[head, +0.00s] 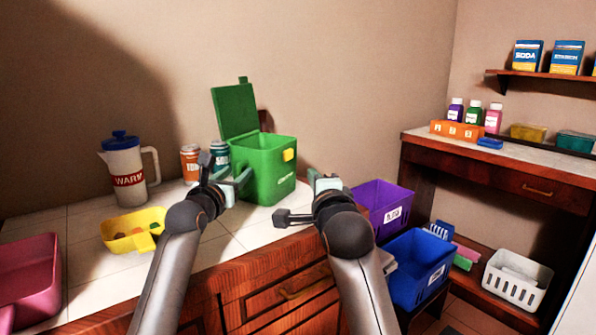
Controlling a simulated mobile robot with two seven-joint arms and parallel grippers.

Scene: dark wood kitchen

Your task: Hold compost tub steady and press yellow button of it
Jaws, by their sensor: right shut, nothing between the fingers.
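The green compost tub (262,178) stands on the white tiled counter near its front edge, with its lid (235,110) raised at the back left. Its yellow button (289,154) is on the upper part of the right-hand face. My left gripper (240,181) is at the tub's lower left side; I cannot tell whether it touches the tub or how far its fingers are apart. My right gripper (318,179) is shut and empty, to the right of the tub and below the button, apart from it in the picture.
A white jug (128,178), two small canisters (190,163) and a yellow tray (117,231) are left of the tub. A pink bin (30,280) is at far left. Purple (368,206) and blue (408,272) bins stand right of the counter, below my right gripper.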

